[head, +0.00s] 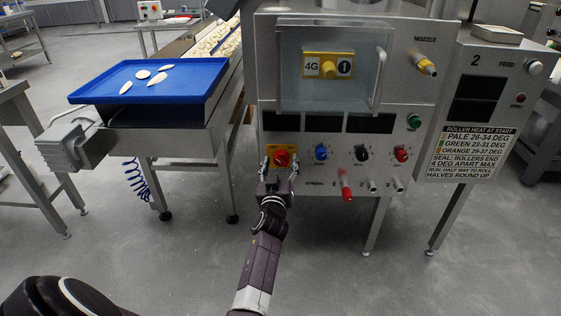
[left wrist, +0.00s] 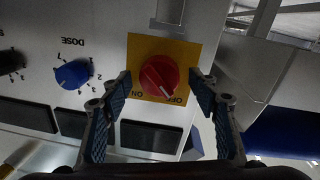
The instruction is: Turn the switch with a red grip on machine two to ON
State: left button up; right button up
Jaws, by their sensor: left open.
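The red grip (head: 281,158) of the switch sits on a yellow plate at the lower left of the machine marked 2 (head: 475,60). In the left wrist view, which is upside down, the red grip (left wrist: 158,76) shows with OFF and ON lettered on its yellow plate (left wrist: 191,50). The white line on the grip appears to point toward OFF. My left gripper (head: 280,168) is open in front of the switch, its fingers at either side of the grip with gaps visible. I cannot tell the remaining depth. My right gripper is not in view.
A blue knob (head: 321,153), black knob (head: 361,154) and red button (head: 401,154) are right of the switch. A red-capped lever (head: 346,187) hangs below. A blue tray (head: 150,80) with pasta pieces stands left, and a yellow 4G plate (head: 328,66) is above.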

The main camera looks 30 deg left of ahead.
pick_arm(q)
jog(key=shift+c, duration=0.6)
jog(key=c, duration=1)
jog(key=shift+c, duration=0.2)
